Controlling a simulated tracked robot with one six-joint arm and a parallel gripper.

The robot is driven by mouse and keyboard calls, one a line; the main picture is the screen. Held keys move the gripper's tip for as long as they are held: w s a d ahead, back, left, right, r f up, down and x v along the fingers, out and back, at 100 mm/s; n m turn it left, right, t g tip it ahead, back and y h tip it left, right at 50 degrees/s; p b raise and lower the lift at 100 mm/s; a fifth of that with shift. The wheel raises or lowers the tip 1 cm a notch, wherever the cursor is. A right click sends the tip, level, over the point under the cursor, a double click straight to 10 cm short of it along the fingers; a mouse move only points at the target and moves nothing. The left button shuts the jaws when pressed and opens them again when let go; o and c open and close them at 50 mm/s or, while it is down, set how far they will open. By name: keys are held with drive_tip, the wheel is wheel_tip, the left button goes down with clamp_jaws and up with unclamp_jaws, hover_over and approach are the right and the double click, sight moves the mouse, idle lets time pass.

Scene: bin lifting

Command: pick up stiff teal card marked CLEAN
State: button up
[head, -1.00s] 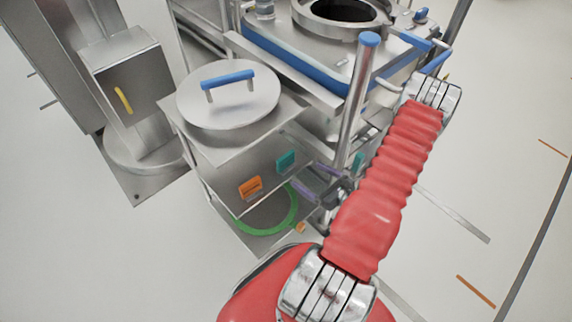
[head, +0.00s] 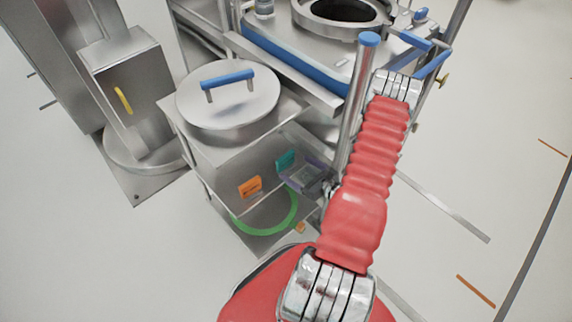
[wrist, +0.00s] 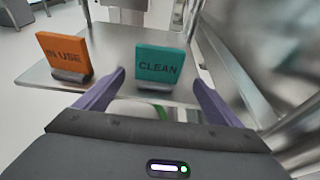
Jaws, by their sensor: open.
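The teal card marked CLEAN (wrist: 159,64) stands upright in a small grey holder on a metal shelf, right of centre in the wrist view. In the head view the teal card (head: 286,160) is partly covered by my gripper. My gripper (wrist: 156,92) is open, its two purple fingers pointing toward the card, one to each side in the picture. The fingers look short of the card and nothing is between them. In the head view my gripper (head: 306,174) is at the shelf's right end, beside the card.
An orange card marked IN USE (wrist: 64,54) stands in its own holder to the left on the same shelf (wrist: 110,45). A round lid with a blue handle (head: 228,95) lies on the level above. A metal post (head: 356,100) stands close to my arm. A green ring (head: 270,226) is below.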

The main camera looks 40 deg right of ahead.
sight(287, 164)
drive_tip(key=shift+x, duration=2.65)
drive_tip(key=shift+s+a+f, duration=0.1)
drive_tip(key=shift+a+f, duration=0.1)
drive_tip(key=shift+c, duration=0.4)
drive_tip(key=c, duration=1.1)
